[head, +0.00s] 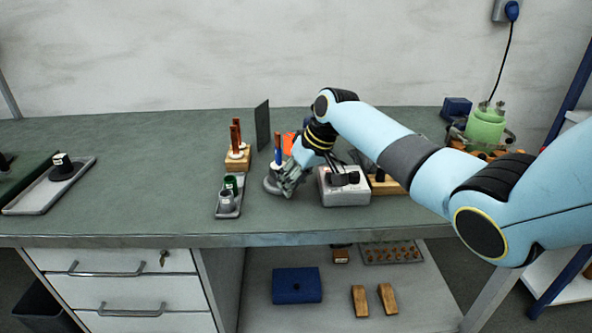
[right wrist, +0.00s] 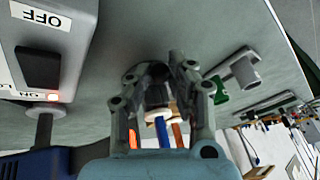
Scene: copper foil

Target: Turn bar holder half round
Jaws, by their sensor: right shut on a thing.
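The bar holder (head: 270,185) is a low grey round base on the bench, with a white collar and an upright blue bar (head: 278,148). My right gripper (head: 288,183) is down at its right side, partly covering it. In the right wrist view my right gripper (right wrist: 165,78) is shut on the dark body of the holder (right wrist: 157,94). The white collar (right wrist: 157,116) and the blue bar (right wrist: 162,133) show between the fingers. The contact with the bench is hidden. My left gripper is not in view.
A grey switch box (head: 345,193) stands close to the right of the gripper; its OFF label shows in the wrist view. A small tray (head: 229,210) with cups and a wooden block (head: 237,162) with brown bars stand to the left.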

